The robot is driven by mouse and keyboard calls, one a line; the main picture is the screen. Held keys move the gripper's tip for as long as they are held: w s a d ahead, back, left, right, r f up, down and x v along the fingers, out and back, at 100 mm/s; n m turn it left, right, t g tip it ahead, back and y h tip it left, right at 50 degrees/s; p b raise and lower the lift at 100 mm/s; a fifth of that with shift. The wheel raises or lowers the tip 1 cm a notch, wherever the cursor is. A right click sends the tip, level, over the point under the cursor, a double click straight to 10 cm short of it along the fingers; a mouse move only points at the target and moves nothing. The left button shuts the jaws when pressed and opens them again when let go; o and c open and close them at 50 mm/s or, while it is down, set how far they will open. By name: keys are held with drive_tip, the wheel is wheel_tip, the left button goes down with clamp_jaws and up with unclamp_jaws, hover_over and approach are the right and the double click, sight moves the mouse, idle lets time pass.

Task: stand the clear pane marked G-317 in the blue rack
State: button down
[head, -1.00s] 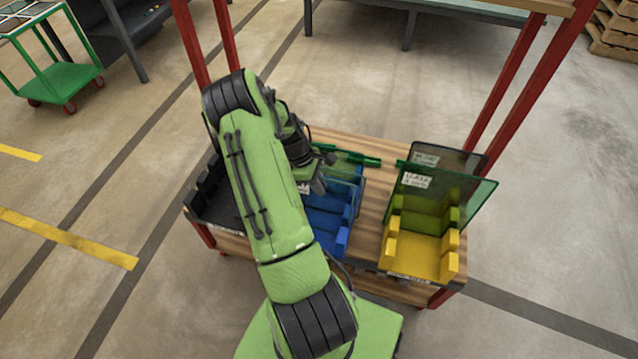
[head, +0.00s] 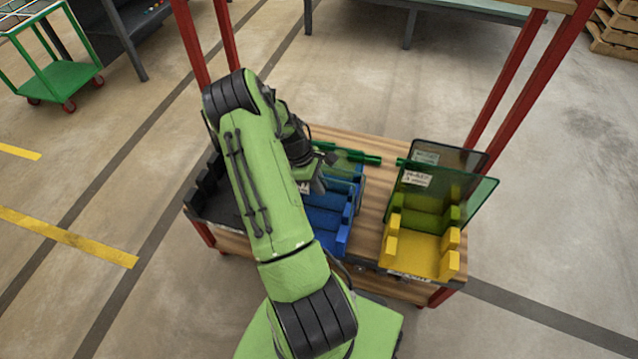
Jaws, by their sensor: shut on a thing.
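The blue rack (head: 328,222) stands mid-table, its left side hidden behind my arm. My gripper (head: 318,186) is over the rack's left and rear part, partly hidden by my wrist. It is shut on what seems to be a clear pane, mostly hidden. A small white label (head: 304,187) shows beside the gripper, too small to read, so I cannot confirm G-317. I cannot tell whether the held pane touches the rack's slots.
The yellow rack (head: 420,258) at right holds a dark pane (head: 465,158) and a green-tinted pane (head: 470,200), both labelled. A black rack (head: 208,195) is at left. Red posts (head: 500,85) rise from the table.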

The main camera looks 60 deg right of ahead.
drive_tip(key=shift+f, duration=0.15)
drive_tip(key=c, duration=1.1)
unclamp_jaws()
drive_tip(key=d+p+v, duration=0.1)
drive_tip(key=p+v, duration=0.2)
drive_tip(key=v, duration=1.2)
drive_tip(key=shift+a+r, duration=0.35)
drive_tip(key=shift+a, duration=0.1)
wheel_tip(320, 180, up, 10)
drive_tip(key=p, duration=0.9)
